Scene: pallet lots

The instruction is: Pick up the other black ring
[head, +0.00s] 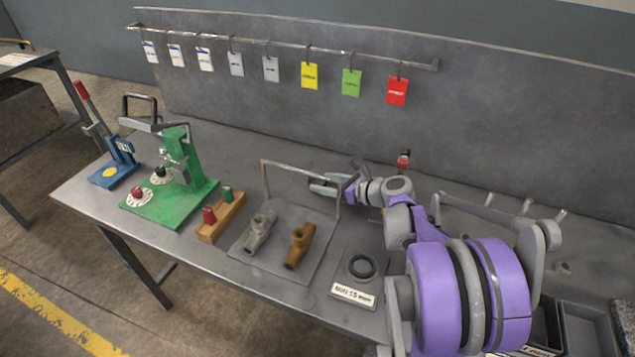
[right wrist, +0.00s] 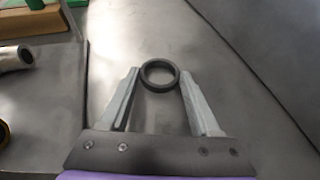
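A black ring (right wrist: 160,76) is between the fingertips of my right gripper (right wrist: 160,74) in the right wrist view, and both fingers touch its sides. My right gripper (head: 322,184) also shows in the head view, above the back of the bench, pointing left. The ring in it is hard to make out there. Another black ring (head: 362,266) lies on a grey plate near the front of the bench, behind a white label. My left gripper is not in view.
Grey and brown pipe fittings (head: 298,246) lie on a plate (head: 318,262) under a metal frame (head: 300,164). A green press (head: 172,200) and a wooden block (head: 221,217) stand to the left. Coloured tags hang from a rail behind. Grey trays (head: 590,330) are at the right.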

